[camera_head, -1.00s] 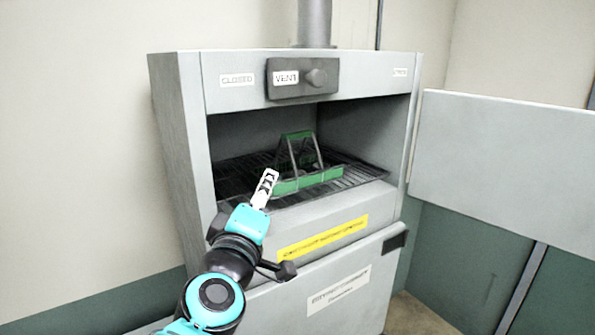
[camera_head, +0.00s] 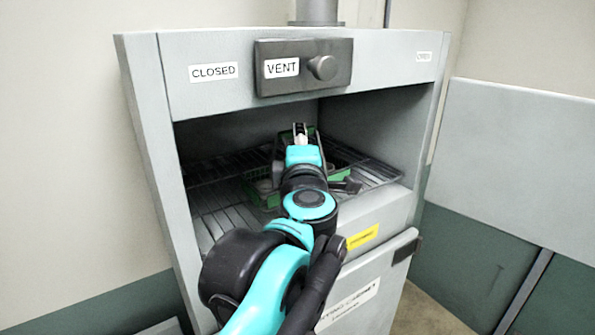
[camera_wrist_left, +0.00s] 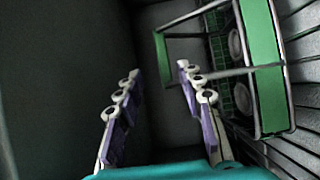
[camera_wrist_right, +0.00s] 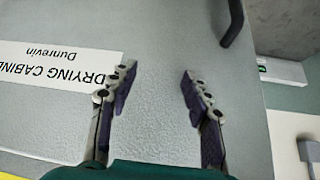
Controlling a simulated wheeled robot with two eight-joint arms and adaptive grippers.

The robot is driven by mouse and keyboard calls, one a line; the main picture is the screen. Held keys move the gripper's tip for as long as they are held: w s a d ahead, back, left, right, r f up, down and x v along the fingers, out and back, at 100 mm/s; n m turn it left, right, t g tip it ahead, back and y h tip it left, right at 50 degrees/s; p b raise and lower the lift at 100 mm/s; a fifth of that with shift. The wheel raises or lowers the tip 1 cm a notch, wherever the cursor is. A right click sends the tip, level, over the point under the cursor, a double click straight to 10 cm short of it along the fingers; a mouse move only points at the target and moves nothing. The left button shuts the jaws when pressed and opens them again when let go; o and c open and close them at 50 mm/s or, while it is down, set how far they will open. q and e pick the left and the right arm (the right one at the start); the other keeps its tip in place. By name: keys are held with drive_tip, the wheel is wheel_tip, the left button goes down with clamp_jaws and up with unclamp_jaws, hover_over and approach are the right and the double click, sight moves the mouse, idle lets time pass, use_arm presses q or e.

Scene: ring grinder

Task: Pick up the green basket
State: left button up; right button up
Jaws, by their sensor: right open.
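The green basket (camera_head: 262,192) sits on the wire rack inside the open cabinet, largely hidden behind my left arm in the head view. In the left wrist view the basket (camera_wrist_left: 265,75) is at the right, with its green handle bar (camera_wrist_left: 162,58) raised on metal wires. My left gripper (camera_head: 300,132) is inside the cabinet opening. In its wrist view the left gripper (camera_wrist_left: 158,70) is open and empty, and the handle bar appears between its fingertips; whether it lies beyond them is unclear. My right gripper (camera_wrist_right: 153,72) is open and empty, facing the cabinet's lower front, outside the head view.
The grey drying cabinet (camera_head: 140,120) surrounds the rack (camera_head: 215,215), with side walls and a top panel bearing a vent knob (camera_head: 322,67). An open door panel (camera_head: 520,170) stands at the right. Round items lie in the basket.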

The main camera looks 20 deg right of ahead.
use_arm(q)
drive_tip(key=p+x, duration=0.2)
drive_tip(key=x, duration=0.5)
drive_tip(key=shift+w+d+f, duration=0.1)
drive_tip(key=shift+w+f, duration=0.05)
drive_tip(key=shift+w, duration=0.05)
drive_tip(key=shift+w+d+f, duration=0.15)
drive_tip(key=shift+w+f, duration=0.05)
drive_tip(key=shift+w, duration=0.15)
drive_tip(key=shift+s+r, duration=0.1)
drive_tip(key=shift+s, duration=0.05)
drive_tip(key=c, duration=0.4)
drive_tip(key=shift+s, duration=0.1)
clamp_jaws()
